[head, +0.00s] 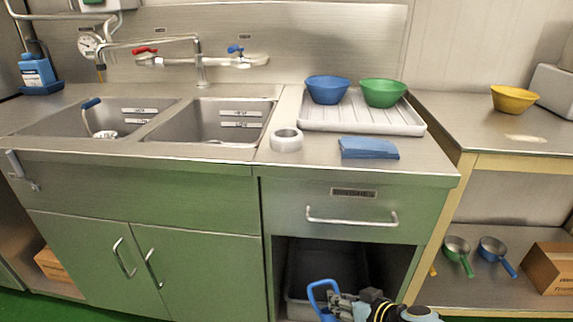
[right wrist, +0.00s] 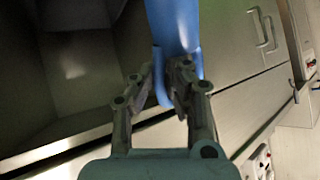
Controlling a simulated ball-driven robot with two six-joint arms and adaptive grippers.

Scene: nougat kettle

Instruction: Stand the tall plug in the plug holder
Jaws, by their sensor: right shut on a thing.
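My right gripper (head: 343,302) is low in front of the open shelf under the drawer. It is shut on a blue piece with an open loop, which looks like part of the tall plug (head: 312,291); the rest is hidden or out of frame. In the right wrist view the fingers (right wrist: 160,85) close around the smooth blue piece (right wrist: 175,25). A short, pale ring-shaped thing (head: 287,139), possibly the plug holder, stands on the counter right of the sinks, well above and apart from the gripper. My left gripper is not in view.
A folded blue cloth (head: 368,148) lies beside the pale ring. A white tray (head: 335,122) carries blue and green bowls behind. The drawer handle (head: 352,219) sticks out above my gripper. A blue-handled tool (head: 91,104) is in the left sink; the right sink (head: 215,124) looks clear.

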